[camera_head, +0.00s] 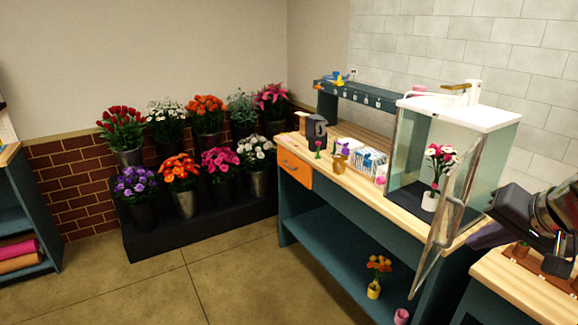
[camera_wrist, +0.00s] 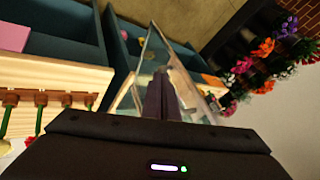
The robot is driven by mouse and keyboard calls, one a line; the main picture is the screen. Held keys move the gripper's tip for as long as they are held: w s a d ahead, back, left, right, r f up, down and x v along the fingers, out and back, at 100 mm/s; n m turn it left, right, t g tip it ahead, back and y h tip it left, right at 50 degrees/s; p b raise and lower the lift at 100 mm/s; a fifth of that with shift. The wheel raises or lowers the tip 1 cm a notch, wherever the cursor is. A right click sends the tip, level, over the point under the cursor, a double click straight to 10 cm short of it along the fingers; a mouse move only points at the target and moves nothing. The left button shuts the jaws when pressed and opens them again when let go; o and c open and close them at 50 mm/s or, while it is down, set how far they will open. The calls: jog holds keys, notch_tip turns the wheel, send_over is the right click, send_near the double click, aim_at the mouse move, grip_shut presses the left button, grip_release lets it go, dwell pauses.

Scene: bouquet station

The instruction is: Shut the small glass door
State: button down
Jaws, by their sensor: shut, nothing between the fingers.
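The small glass door (camera_head: 447,225) stands open at the front of the glass display case (camera_head: 408,148), swung out past the bench's front edge. The case has a white top and a dark floor. A white pot with red and white flowers (camera_head: 430,200) stands inside. My gripper (camera_head: 476,240) is just right of the door, on its outer side, with dark fingers together and empty. In the wrist view the shut fingers (camera_wrist: 160,92) point at the door's glass and frame (camera_wrist: 185,62). I cannot tell whether they touch it.
The wooden bench (camera_head: 345,183) holds a purple item, small white crates and a dark pot left of the case. An orange-flowered pot (camera_head: 374,291) and a pink pot (camera_head: 402,316) are below. A second bench (camera_head: 525,290) lies under my arm. Open floor (camera_head: 230,275) is at left.

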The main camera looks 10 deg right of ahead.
aim_at(432, 241)
jog(key=shift+w+a+f, duration=0.35)
jog(key=shift+w+f, duration=0.35)
jog(key=shift+w, duration=0.4)
jog(key=shift+w+a+f, duration=0.35)
jog(key=shift+w+f, duration=0.3)
jog(key=shift+w, duration=0.4)
jog(key=shift+w+a+f, duration=0.35)
jog(key=shift+w+f, duration=0.35)
jog(key=shift+w, duration=0.4)
jog(key=shift+w, duration=0.1)
